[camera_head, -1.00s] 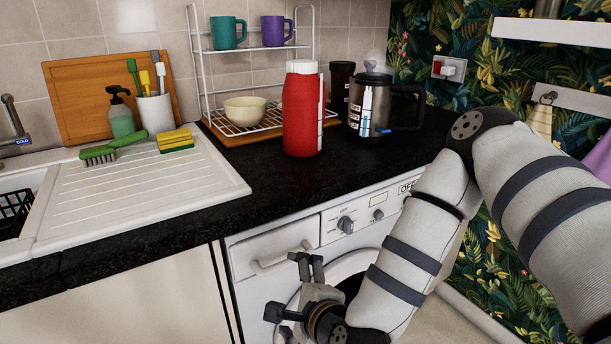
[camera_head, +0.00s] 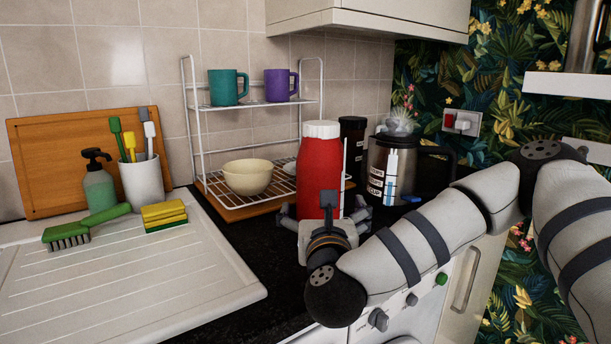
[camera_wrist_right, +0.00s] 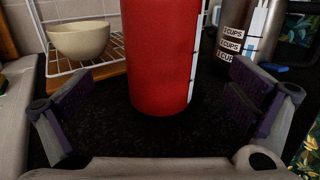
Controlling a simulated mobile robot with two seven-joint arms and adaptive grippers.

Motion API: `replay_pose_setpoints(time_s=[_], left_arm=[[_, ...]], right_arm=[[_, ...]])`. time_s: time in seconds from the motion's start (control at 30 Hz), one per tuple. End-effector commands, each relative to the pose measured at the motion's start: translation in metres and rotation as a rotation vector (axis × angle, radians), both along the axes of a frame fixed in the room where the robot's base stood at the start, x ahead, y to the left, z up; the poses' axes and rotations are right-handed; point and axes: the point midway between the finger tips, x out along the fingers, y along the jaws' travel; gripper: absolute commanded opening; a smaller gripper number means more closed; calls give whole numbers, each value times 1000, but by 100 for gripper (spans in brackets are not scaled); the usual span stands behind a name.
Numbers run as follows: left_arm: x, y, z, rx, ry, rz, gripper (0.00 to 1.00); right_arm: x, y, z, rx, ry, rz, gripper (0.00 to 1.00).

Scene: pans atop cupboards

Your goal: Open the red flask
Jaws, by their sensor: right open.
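The red flask (camera_head: 321,170) with a white lid (camera_head: 321,129) stands upright on the black countertop. In the head view my right gripper (camera_head: 328,206) is in front of its lower part and hides some of it. In the right wrist view the flask (camera_wrist_right: 163,55) stands ahead, between the spread fingers of my right gripper (camera_wrist_right: 165,105). Dark counter shows between the fingers and the flask, and the gripper is open and empty. The lid is out of the wrist view. My left gripper is not in view.
A kettle-like steel jug (camera_head: 398,165) and a dark canister (camera_head: 352,135) stand close behind and right of the flask. A wire rack with a cream bowl (camera_head: 248,176) is behind left. The white draining board (camera_head: 130,265) lies left, with a sponge (camera_head: 164,215) and brush.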

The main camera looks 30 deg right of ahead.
Motion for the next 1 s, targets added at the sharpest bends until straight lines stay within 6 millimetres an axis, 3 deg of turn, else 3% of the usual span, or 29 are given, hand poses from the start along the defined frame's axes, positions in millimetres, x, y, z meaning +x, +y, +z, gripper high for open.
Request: replay_pose_setpoints(time_s=[0.2,0.6,0.9,0.93,1.0], left_arm=[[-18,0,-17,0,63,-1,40],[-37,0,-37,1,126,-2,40],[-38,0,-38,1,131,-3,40],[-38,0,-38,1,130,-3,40],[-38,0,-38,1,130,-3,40]], right_arm=[[37,-22,-9,-1,11,-5,100],[96,-53,-2,-1,9,-2,100],[105,-58,5,-1,2,0,100],[105,-58,5,-1,2,0,98],[105,-58,5,-1,2,0,82]])
